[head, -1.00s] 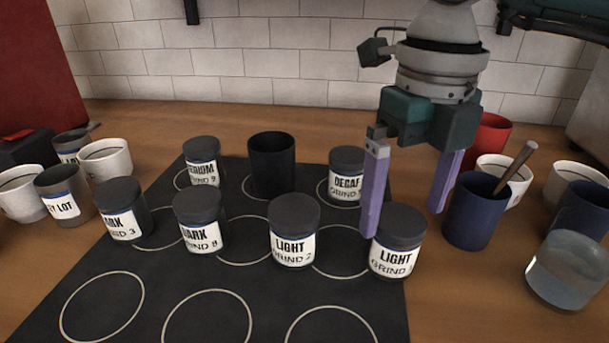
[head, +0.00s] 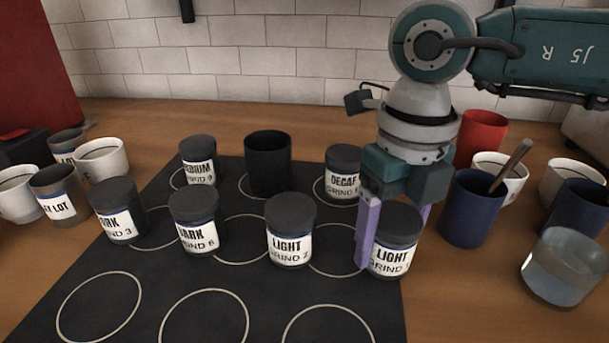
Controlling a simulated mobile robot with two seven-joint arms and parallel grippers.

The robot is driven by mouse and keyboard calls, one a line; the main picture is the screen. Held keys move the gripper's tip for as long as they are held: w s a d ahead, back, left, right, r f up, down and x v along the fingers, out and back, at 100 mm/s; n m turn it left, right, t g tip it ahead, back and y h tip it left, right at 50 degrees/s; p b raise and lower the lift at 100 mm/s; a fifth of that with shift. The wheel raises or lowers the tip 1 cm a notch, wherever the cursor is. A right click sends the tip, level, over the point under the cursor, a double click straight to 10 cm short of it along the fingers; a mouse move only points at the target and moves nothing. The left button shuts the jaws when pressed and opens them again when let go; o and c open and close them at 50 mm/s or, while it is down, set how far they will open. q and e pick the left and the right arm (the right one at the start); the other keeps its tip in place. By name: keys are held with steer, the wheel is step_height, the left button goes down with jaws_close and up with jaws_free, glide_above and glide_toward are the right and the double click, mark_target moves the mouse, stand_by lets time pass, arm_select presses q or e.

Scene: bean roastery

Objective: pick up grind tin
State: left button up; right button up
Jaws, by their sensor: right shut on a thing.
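A dark grind tin labelled "LIGHT GRIND" (head: 394,258) stands upright at the right edge of the black mat (head: 120,260); its number is hard to read. My right gripper (head: 393,245) comes down from above and is shut on this tin, one purple finger at its left side and the other behind its right side. Other tins stand on the mat: "LIGHT GRIND 2" (head: 290,232), "DARK" (head: 195,222), "DARK GRIND 3" (head: 117,212), "MEDIUM GRIND 9" (head: 198,160) and "DECAF" (head: 343,175). My left gripper is not in view.
A black cup (head: 268,165) stands on the mat. Right of the gripper are a blue cup (head: 468,212) with a stick, a red cup (head: 478,135), white cups and a glass (head: 562,268). More cups stand at left. The front mat circles are empty.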

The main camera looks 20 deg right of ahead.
steer(key=c, duration=0.8)
